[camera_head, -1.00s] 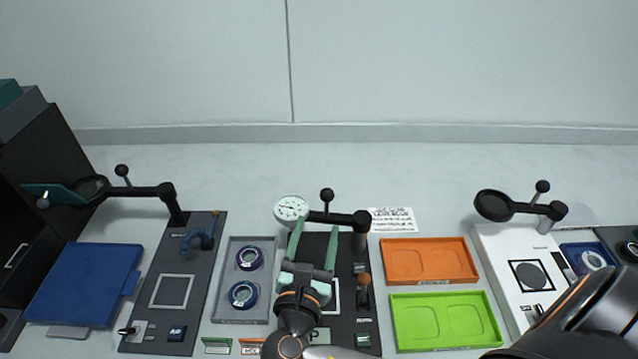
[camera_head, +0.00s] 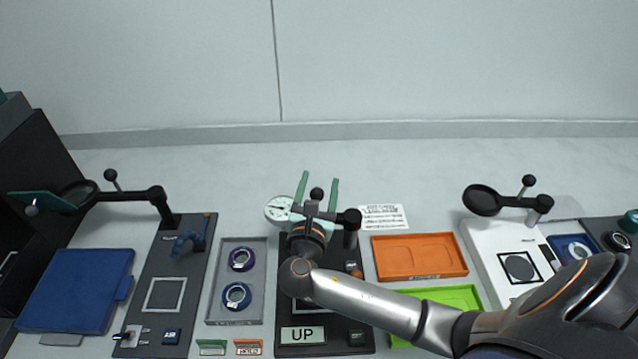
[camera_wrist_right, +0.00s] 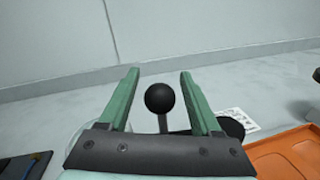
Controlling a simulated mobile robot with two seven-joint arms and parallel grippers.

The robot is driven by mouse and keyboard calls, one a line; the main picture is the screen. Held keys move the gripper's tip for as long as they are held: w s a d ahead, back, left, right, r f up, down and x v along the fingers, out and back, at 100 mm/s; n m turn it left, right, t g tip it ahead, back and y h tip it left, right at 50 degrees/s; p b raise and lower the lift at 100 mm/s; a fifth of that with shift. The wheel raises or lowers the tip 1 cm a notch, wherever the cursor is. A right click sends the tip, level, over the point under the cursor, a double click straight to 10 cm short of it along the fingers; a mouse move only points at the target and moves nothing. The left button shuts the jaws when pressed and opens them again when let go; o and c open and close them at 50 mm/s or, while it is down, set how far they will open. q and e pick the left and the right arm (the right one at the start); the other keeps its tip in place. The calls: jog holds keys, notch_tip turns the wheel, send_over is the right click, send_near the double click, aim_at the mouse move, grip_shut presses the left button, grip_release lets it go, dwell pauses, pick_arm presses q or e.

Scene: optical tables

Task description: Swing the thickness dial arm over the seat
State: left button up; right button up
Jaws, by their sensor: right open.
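The thickness dial (camera_head: 278,209) has a white round face and sits at the left end of a black arm. The arm runs right to a black post (camera_head: 350,219) at the back of the dark central base (camera_head: 283,302). A black ball knob (camera_head: 317,193) rises from the arm and also shows in the right wrist view (camera_wrist_right: 159,98). My right gripper (camera_head: 320,176) is open, with green fingers on either side of the knob and apart from it. The seat is hidden under my right arm. My left gripper is out of view.
Left of the base is a grey tray (camera_head: 214,308) with two ringed parts. An orange tray (camera_head: 420,272) and a green tray (camera_head: 463,293) lie to the right. Other swing arms with ball knobs stand at far left (camera_head: 130,195) and right (camera_head: 515,202). A printed card (camera_head: 383,217) lies behind.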

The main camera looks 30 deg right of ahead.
grip_shut()
dwell(0.6)
dwell(0.9)
